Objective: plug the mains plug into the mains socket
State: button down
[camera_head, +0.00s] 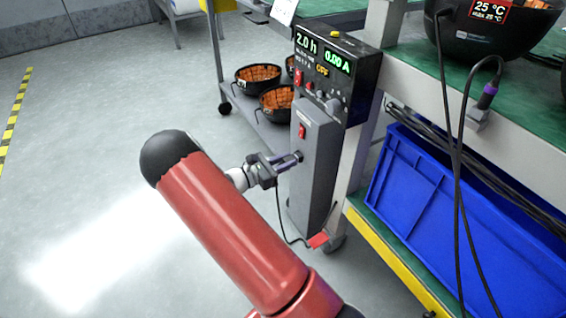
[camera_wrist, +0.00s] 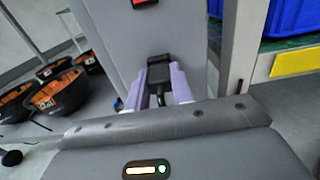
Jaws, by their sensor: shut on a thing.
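My gripper (camera_head: 284,164) is at the front face of the tall grey power box (camera_head: 314,185), below its red switch (camera_head: 302,131). It is shut on the black mains plug (camera_wrist: 158,63), which shows between the two pale fingers in the wrist view. The plug's black cord hangs below the gripper toward a red tag (camera_head: 318,240). The plug's front end is at or very close to the box face. The mains socket is hidden behind the plug and fingers, so I cannot tell whether the plug is seated in it.
A control panel (camera_head: 334,70) with lit displays sits above the box. Black bowls of orange parts (camera_head: 258,77) stand on a trolley shelf behind. A blue crate (camera_head: 440,215) and hanging black cables (camera_head: 452,120) are to the right. Open floor lies to the left.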

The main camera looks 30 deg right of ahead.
jog(key=c, duration=1.1)
grip_release()
jog(key=a, duration=0.7)
jog(key=shift+s+a, duration=0.15)
jog(key=shift+a, duration=0.2)
